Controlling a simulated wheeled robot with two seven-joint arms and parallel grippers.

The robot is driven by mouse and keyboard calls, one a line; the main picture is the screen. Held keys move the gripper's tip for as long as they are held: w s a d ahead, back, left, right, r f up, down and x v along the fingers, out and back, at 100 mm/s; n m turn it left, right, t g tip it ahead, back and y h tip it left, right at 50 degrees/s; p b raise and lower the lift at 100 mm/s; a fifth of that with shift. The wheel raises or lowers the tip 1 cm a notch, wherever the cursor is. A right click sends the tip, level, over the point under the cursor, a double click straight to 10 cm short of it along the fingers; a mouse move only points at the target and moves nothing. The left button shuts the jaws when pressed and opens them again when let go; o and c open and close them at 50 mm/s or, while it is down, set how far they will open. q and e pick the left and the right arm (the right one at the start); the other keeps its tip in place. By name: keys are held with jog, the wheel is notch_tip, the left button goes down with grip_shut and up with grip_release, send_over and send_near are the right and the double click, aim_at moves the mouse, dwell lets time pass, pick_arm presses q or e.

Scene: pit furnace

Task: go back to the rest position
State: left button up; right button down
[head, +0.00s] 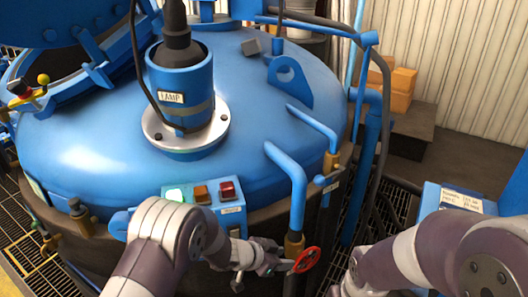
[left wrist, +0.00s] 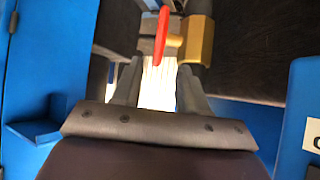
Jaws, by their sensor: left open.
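My left gripper (head: 272,262) is at the lower middle of the head view, just left of a red handwheel (head: 307,260). The handwheel sits by a brass valve (head: 293,244) at the foot of a bent blue pipe. In the left wrist view my left gripper (left wrist: 158,85) has its two fingers apart. The red handwheel (left wrist: 161,35) shows edge-on beyond the fingertips, with brass fitting (left wrist: 196,40) beside it. Nothing is held between the fingers. Whether a finger touches the wheel I cannot tell. My right arm comes in at the lower right; its gripper is out of the picture.
The blue furnace lid (head: 95,150) fills the left and middle, with a lamp housing (head: 180,85) on top. A button box (head: 205,193) with a lit green button stands close to my left forearm. Blue pipes (head: 290,175) rise beside the gripper. Cardboard boxes (head: 398,85) stand behind.

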pick_arm(q)
jog(key=s+a+n+y+p, duration=0.1)
jog(key=s+a+n+y, duration=0.2)
jog(key=a, duration=0.4)
jog(key=s+a+n+y+p, duration=0.15)
jog(key=a+y, duration=0.25)
jog(key=a, duration=0.4)
jog(key=s+a+r+n+g+y+p, duration=0.1)
jog(key=s+a+r+n, duration=0.3)
jog(key=s+r, duration=0.4)
jog(key=s+a+r+n+g+y+p, duration=0.1)
jog(key=s+a+r+n+g+p, duration=0.1)
jog(key=s+a+r, duration=0.5)
jog(key=shift+s+r+n+g+p, duration=0.3)
jog(key=shift+s+r+n+p, duration=0.3)
jog(key=shift+s+n+p, duration=0.35)
jog(key=shift+s, duration=0.2)
jog(key=shift+o, duration=0.2)
